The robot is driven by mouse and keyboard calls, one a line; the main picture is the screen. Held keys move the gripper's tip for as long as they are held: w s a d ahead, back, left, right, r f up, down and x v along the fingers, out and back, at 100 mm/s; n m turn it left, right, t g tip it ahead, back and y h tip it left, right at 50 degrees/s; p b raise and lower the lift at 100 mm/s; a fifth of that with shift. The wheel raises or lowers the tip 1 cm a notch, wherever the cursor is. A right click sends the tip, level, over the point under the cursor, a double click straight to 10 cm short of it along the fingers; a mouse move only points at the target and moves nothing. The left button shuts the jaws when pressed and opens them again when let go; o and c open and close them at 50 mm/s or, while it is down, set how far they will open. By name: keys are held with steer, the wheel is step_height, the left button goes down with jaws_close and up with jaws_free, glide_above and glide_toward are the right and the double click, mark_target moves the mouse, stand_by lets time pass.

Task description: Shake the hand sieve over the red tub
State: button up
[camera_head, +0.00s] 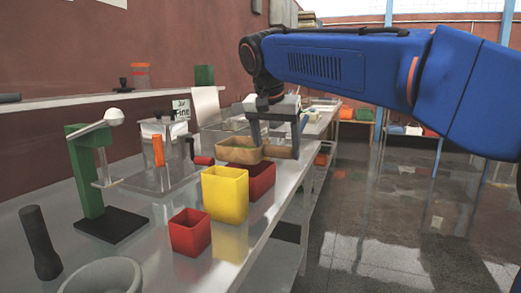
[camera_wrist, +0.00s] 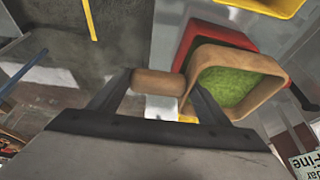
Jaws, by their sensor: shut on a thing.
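My gripper (camera_head: 276,146) is shut on the wooden handle of the hand sieve (camera_head: 238,152). In the wrist view the handle (camera_wrist: 158,82) lies between the fingers of my gripper (camera_wrist: 160,88). The sieve's square tan frame (camera_wrist: 278,68) has a grainy green surface inside; I cannot tell whether it is powder or mesh. The larger red tub (camera_head: 262,184) stands on the bench just under the sieve, partly hidden by the sieve and a yellow tub. In the wrist view the red tub (camera_wrist: 190,36) shows behind the sieve's frame, overlapping it.
The yellow tub (camera_head: 225,195) and a smaller red tub (camera_head: 189,233) stand nearer on the metal bench. A clear box (camera_head: 165,170), a green stand (camera_head: 85,170) and a "Fine" sign (camera_head: 181,110) are to the left. The bench's right edge drops to open floor.

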steer(key=shift+w+d, duration=0.3)
steer(key=shift+w, duration=0.3)
steer(key=shift+w+d, duration=0.3)
steer(key=shift+w, duration=0.3)
steer(key=shift+w+d, duration=0.3)
steer(key=shift+w, duration=0.3)
